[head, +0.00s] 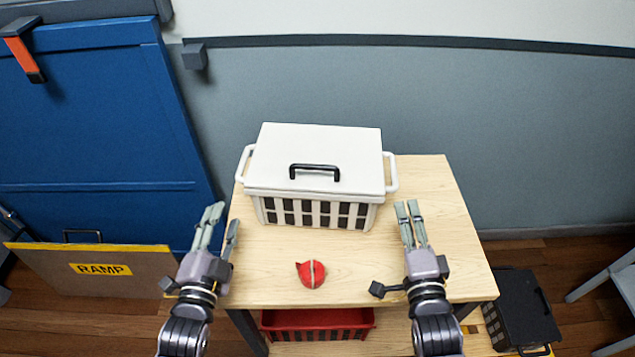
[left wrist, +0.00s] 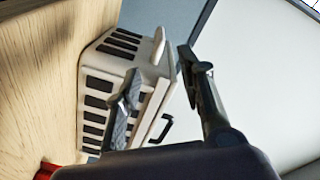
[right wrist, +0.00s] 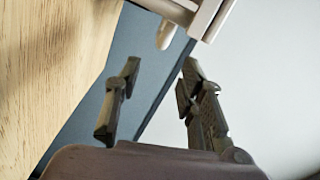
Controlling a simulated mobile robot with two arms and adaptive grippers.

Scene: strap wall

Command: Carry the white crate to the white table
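The white crate (head: 315,158) stands upright on a light wooden table (head: 440,205). It has a closed white lid with a black handle, dark slots along its side and a white side handle at each end. My left gripper (head: 223,213) is open and empty, left of and nearer than the crate's left handle. The crate (left wrist: 110,75) shows beyond its fingers in the left wrist view. My right gripper (head: 407,208) is open and empty, just nearer than the crate's right handle (right wrist: 166,35). Neither gripper visibly touches the crate. No white table is in view.
A red and white ball-like object (head: 311,274) lies on the table in front of the crate. A red bin (head: 317,321) sits below. A RAMP board (head: 101,270) and blue door (head: 95,125) are at left; a grey chair (head: 605,285) at far right.

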